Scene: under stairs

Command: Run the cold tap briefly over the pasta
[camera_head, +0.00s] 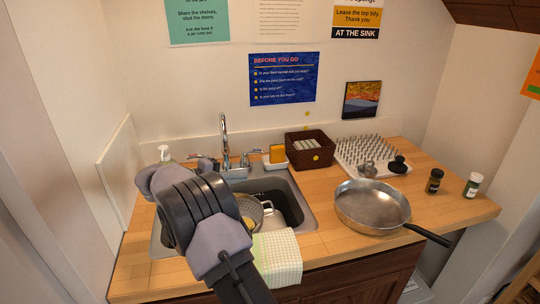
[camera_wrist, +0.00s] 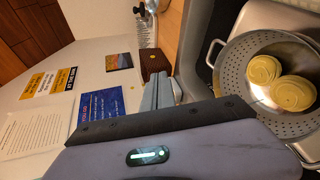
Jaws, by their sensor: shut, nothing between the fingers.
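The chrome tap (camera_head: 225,142) stands behind the sink (camera_head: 286,196), with a lever on each side; which is cold I cannot tell. No water stream shows, though my arm hides part of the sink. The metal colander (camera_head: 268,211) stands in the sink, partly hidden by my arm. In the wrist view the colander (camera_wrist: 236,75) holds two pale yellow pasta nests (camera_wrist: 293,93). My gripper (camera_wrist: 161,84) is shut and empty, beside the colander in that view.
A frying pan (camera_head: 371,207) sits on the counter right of the sink. A brown basket (camera_head: 309,151), a sponge holder (camera_head: 276,161) and a spiked drying rack (camera_head: 367,156) stand behind. A checked cloth (camera_head: 277,257) hangs over the front edge. A soap bottle (camera_head: 164,154) stands at the left.

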